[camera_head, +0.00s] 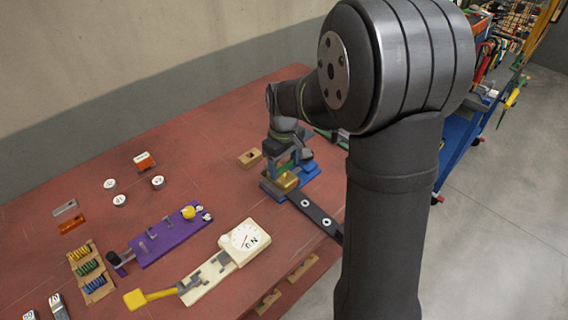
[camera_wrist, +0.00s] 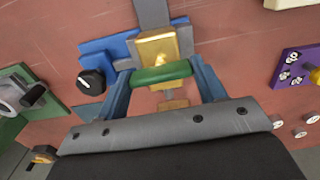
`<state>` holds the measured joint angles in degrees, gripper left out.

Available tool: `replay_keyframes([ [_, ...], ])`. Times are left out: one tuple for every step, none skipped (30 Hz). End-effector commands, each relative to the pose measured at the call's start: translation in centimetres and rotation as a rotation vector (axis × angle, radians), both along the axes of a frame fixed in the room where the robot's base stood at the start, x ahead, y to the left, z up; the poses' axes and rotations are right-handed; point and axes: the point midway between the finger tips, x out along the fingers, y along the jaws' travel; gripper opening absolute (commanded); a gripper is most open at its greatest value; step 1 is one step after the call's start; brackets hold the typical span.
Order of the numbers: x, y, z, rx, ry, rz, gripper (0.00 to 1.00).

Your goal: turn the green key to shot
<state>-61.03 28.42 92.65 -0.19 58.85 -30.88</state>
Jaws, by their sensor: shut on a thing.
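The green key (camera_wrist: 162,73) shows in the wrist view as a green bar in front of a brass-coloured block (camera_wrist: 157,45). My gripper (camera_wrist: 165,78) has one blue finger at each end of the green bar and is shut on it. The brass block sits on a blue base (camera_wrist: 105,48). In the head view, my gripper (camera_head: 284,160) is over the brass block (camera_head: 287,181) on the blue base (camera_head: 312,172); the key is mostly hidden there. I cannot read any position marks around the key.
A black knob (camera_wrist: 91,82) is close left of my gripper in the wrist view. A purple board (camera_head: 160,240) and a cream device with a dial (camera_head: 212,277) lie on the red table (camera_head: 60,180). A dark bar (camera_head: 318,216) runs from the blue base.

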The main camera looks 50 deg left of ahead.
Motion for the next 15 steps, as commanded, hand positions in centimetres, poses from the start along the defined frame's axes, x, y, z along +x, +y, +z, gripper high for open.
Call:
replay_keyframes([
  [0.00,0.03,0.04,0.001,0.002,-0.021,0.41],
  [0.00,0.03,0.04,0.001,0.003,-0.033,0.41],
  [0.00,0.04,0.04,0.001,0.004,-0.046,0.41],
  [0.00,0.04,0.05,0.001,0.004,-0.051,0.41],
  [-0.01,0.04,0.05,0.001,0.004,-0.052,0.41],
  [-0.01,0.04,0.05,0.001,0.004,-0.051,0.41],
  [-0.01,0.04,0.05,0.001,0.004,-0.051,0.41],
  [-0.01,0.05,0.05,0.001,0.004,-0.051,0.41],
  [-0.01,0.05,0.06,0.001,0.004,-0.051,0.41],
  [-0.01,0.05,0.06,0.001,0.004,-0.051,0.41],
  [-0.01,0.05,0.06,0.001,0.004,-0.051,0.67],
  [-0.02,0.05,0.07,0.001,0.004,-0.050,0.75],
  [-0.02,0.05,0.06,0.001,0.004,-0.050,0.81],
  [-0.01,0.05,0.06,0.001,0.004,-0.050,0.85],
  [-0.01,0.05,0.06,0.001,0.004,-0.050,0.85],
])
